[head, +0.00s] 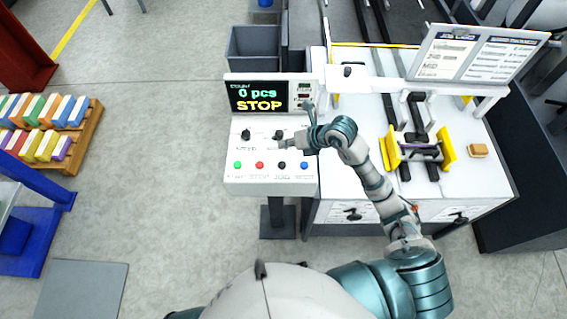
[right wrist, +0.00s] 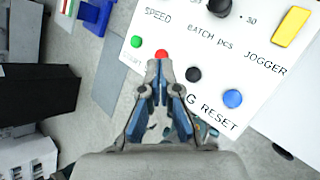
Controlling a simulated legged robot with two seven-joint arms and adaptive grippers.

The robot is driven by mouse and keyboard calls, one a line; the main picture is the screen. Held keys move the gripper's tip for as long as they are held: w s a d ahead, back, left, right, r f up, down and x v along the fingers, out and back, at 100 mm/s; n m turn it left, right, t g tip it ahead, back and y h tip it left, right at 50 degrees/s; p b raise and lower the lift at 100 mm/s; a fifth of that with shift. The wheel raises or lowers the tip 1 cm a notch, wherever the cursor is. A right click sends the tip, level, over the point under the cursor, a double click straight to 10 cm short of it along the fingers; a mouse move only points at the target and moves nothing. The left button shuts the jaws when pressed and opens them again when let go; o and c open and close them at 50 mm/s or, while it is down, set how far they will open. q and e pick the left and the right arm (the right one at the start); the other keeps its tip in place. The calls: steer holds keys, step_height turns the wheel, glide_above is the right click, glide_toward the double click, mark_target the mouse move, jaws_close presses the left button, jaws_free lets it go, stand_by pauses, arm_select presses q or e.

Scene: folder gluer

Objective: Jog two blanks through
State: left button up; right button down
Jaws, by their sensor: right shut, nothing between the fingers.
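The control panel (head: 240,178) carries a display (head: 258,96) reading "0 pcs" and "STOP". Below are a green button (head: 237,165), a red button (head: 260,165), a black button (head: 282,166) labelled JOG and a blue button (head: 304,165). My right gripper (head: 284,146) is shut and empty over the panel, above the button row. In the right wrist view its closed tips (right wrist: 158,66) overlap the lower edge of the red button (right wrist: 162,54); contact cannot be told. The black button (right wrist: 193,74) shows just right of the tips. My left gripper is out of view.
The white machine table (head: 360,155) stands right of the panel, with yellow guides (head: 447,148) and a small tan piece (head: 478,150). A sign board (head: 475,55) stands behind. A grey bin (head: 254,48) is behind the panel. Coloured bundles lie on a wooden rack (head: 88,135) at left.

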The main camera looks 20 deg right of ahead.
steer(key=f, duration=0.1)
steer(key=b, duration=0.6)
glide_above(284, 165)
step_height(284, 165, down, 7)
steer(key=shift+w+a+r, duration=0.1)
steer(key=shift+r, duration=0.1)
steer(key=shift+f+b, duration=0.3)
steer(key=shift+f, duration=0.3)
steer(key=shift+d, duration=0.25)
steer(key=shift+a, duration=0.25)
steer(key=shift+d, duration=0.15)
steer(key=shift+f, duration=0.1)
steer(key=shift+f, duration=0.2)
